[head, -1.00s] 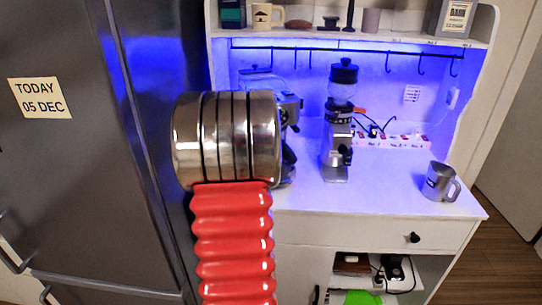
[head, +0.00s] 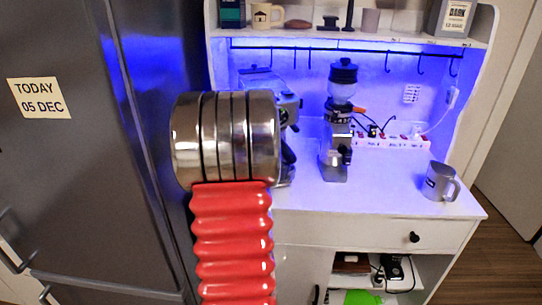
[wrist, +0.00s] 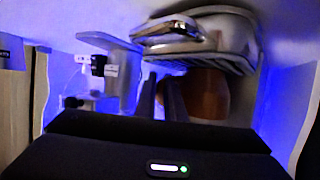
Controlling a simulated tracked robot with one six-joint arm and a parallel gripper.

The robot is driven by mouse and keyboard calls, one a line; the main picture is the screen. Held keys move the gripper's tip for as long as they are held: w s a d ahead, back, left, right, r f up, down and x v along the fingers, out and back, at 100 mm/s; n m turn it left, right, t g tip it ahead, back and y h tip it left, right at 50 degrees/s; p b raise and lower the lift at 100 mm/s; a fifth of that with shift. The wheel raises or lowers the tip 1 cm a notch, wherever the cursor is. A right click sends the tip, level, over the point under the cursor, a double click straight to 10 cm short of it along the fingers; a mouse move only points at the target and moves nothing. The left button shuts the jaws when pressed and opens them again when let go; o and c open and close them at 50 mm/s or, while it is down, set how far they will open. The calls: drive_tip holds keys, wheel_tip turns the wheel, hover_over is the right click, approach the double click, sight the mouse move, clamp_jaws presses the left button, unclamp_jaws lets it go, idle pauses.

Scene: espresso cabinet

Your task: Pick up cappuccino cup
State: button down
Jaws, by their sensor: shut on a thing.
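In the wrist view, my gripper (wrist: 161,98) shows as two dark fingers near the middle. A brown, rounded thing (wrist: 208,95), which looks like the cappuccino cup, is right beside the fingers, and my gripper is shut on it. Its lower part is hidden behind my dark wrist housing, and the picture is blurred, so its exact hold cannot be told. In the head view, my gripper and this cup are hidden behind my metal and red arm.
The espresso machine (head: 287,105) is partly behind my arm, with the grinder (head: 338,120) to its right. A grey mug (head: 437,183) stands at the counter's right. The front middle of the counter (head: 375,197) is clear. A fridge (head: 75,175) stands close on the left.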

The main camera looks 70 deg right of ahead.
drive_tip(key=shift+r, duration=0.2)
drive_tip(key=shift+r, duration=0.2)
drive_tip(key=w+a, duration=0.4)
drive_tip(key=a, duration=1.3)
drive_tip(key=shift+a, duration=0.2)
idle(0.5)
idle(0.8)
